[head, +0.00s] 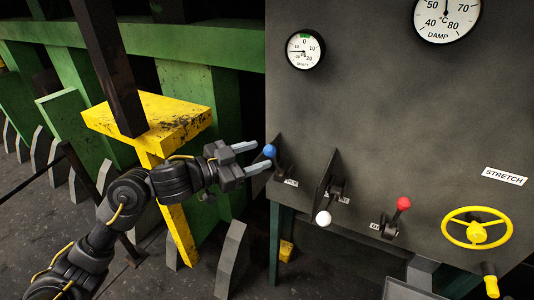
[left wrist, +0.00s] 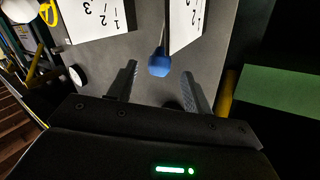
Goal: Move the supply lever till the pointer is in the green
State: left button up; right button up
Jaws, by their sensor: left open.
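A blue-knobbed lever (head: 270,151) sits at the left edge of the dark panel, and its knob (left wrist: 159,62) also shows in the left wrist view. My left gripper (head: 254,157) is open, its fingertips just short of the blue knob and to either side of it. A white-knobbed lever (head: 323,217) and a red-knobbed lever (head: 403,204) stand further right. The labels under the levers are too small or hidden to read, so I cannot tell which is the supply lever. The small dial (head: 305,50) has a green sector at the top near 0; its pointer appears to point left, outside the green.
A yellow handwheel (head: 477,229) and a larger DAMP dial (head: 447,14) are on the panel at right. White scale plates (left wrist: 185,22) flank the blue lever. A yellow block (head: 165,118) and green frame (head: 195,60) stand behind my left arm.

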pick_arm(q)
jog(key=v, duration=0.6)
jog(key=shift+b, duration=0.3)
jog(key=shift+d, duration=0.1)
